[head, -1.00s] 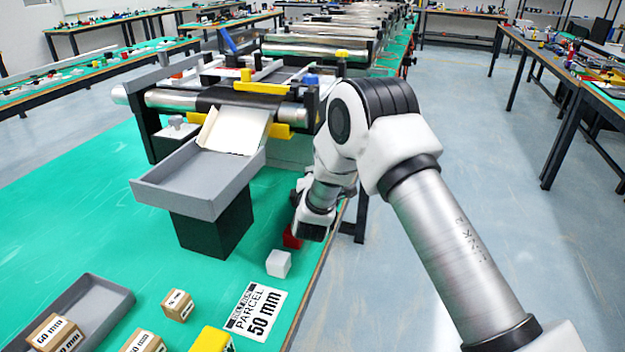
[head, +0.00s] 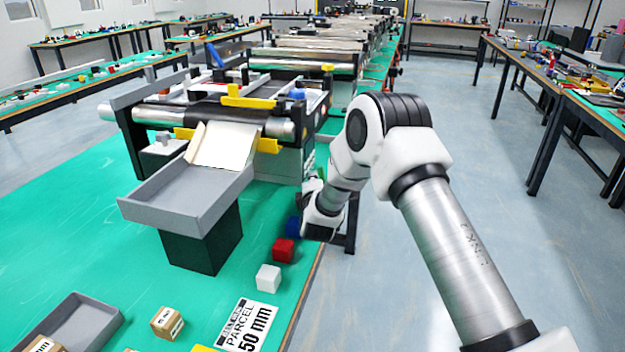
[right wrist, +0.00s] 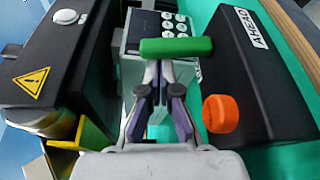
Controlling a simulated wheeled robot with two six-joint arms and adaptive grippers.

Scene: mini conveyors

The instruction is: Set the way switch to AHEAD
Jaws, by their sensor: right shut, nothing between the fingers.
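In the right wrist view, a black box (right wrist: 255,75) carries a white AHEAD label (right wrist: 251,28) and an orange knob (right wrist: 220,113). A green bar-shaped handle (right wrist: 176,47) lies across the tips of my right gripper (right wrist: 159,68). The gripper's fingers are together with nothing between them. Whether the tips touch the green handle I cannot tell. In the head view my right wrist is low by the table's right edge, beside the conveyor (head: 232,106), and its fingers are hidden. My left gripper is not in view.
Blue (head: 293,226), red (head: 283,250) and white (head: 268,278) cubes stand along the table's right edge, close to my right wrist. A grey tray (head: 190,200) stands on a black block below the conveyor. In the wrist view, a panel with several round buttons (right wrist: 176,23) is behind the green handle.

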